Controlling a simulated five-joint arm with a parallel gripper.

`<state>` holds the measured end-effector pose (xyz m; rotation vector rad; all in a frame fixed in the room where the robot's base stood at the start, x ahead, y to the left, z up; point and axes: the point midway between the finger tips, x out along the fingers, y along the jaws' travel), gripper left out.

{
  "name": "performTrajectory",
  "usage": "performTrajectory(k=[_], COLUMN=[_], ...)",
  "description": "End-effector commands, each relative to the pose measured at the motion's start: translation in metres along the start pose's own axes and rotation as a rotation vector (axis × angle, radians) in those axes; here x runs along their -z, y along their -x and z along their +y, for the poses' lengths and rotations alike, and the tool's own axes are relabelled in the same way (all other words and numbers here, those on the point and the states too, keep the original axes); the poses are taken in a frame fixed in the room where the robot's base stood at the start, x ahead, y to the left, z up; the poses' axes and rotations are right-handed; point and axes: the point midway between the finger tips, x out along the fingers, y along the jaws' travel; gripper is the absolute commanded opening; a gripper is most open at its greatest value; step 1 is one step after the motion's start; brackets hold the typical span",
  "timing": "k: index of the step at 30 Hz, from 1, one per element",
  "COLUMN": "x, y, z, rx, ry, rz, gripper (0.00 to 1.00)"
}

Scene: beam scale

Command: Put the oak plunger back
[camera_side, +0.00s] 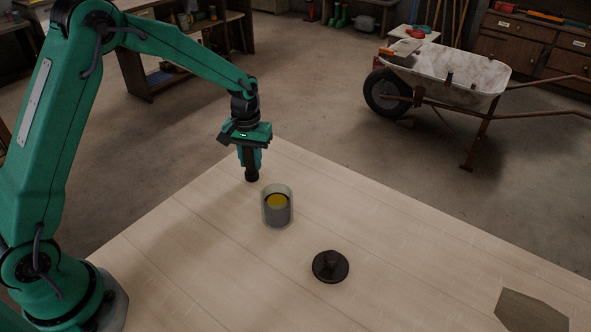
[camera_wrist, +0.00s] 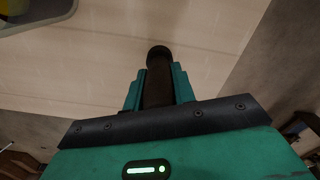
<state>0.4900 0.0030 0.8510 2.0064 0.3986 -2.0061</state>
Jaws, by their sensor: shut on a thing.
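My gripper (camera_side: 250,158) is shut on a dark rod with a rounded end, which I take to be the oak plunger (camera_side: 251,175). The plunger points down near the table's far edge; I cannot tell whether it touches the table. In the wrist view the plunger (camera_wrist: 158,62) sits between the two green fingers. A clear grey cylinder (camera_side: 277,213) with a yellow layer inside stands upright just right of and nearer than the plunger. Part of the cylinder shows at the top left of the wrist view (camera_wrist: 38,14).
A black round disc with a raised knob (camera_side: 331,268) lies on the pale wooden table (camera_side: 400,250), nearer than the cylinder. A flat brown angular piece (camera_side: 530,312) lies at the lower right. The table between them is clear. A wheelbarrow (camera_side: 450,75) stands on the floor beyond.

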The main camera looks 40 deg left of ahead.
Motion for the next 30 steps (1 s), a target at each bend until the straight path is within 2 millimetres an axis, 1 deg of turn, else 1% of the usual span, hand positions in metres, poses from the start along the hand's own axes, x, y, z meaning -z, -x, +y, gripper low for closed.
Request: performTrajectory(k=[8, 9, 11, 12, 23, 26, 30], x=[0.000, 0.000, 0.000, 0.000, 0.000, 0.000, 0.000], y=[-0.003, -0.003, -0.003, -0.003, -0.001, 0.003, 0.015], z=[0.000, 0.000, 0.000, 0.000, 0.000, 0.000, 0.000], rx=[0.000, 0.000, 0.000, 0.000, 0.000, -0.001, -0.001], ry=[0.000, 0.000, 0.000, 0.000, 0.000, 0.000, 0.000], rz=[0.000, 0.000, 0.000, 0.000, 0.000, 0.001, 0.002], gripper=[0.02, 0.32, 0.43, 0.48, 0.48, 0.48, 0.48])
